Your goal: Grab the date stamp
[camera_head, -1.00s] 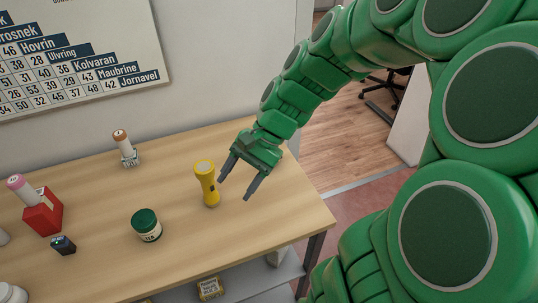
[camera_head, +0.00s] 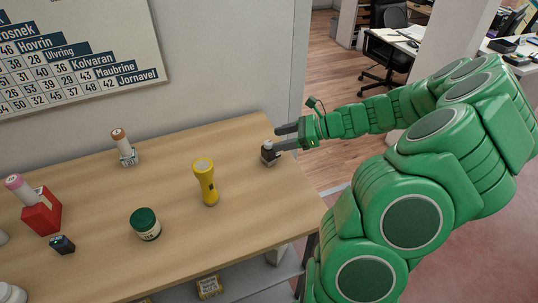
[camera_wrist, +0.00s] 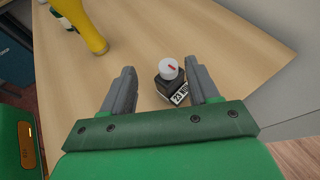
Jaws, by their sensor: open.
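A small black block with a white knob on top, which looks like the date stamp (camera_head: 269,156), stands upright near the right end of the counter. In the wrist view the stamp (camera_wrist: 175,88) shows a white label with "23" and a red mark on its knob. My gripper (camera_head: 279,138) is open and close to it, reaching in from the right. In the wrist view the stamp sits between the fingers of my gripper (camera_wrist: 163,88), nearer the right one. I cannot tell whether a finger touches it.
A yellow flashlight (camera_head: 206,184) stands left of the stamp; a green-lidded jar (camera_head: 145,225) is farther left. A brown-topped white stamp-like thing (camera_head: 124,149) stands near the wall. The wooden counter (camera_head: 255,215) is clear in front of the stamp.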

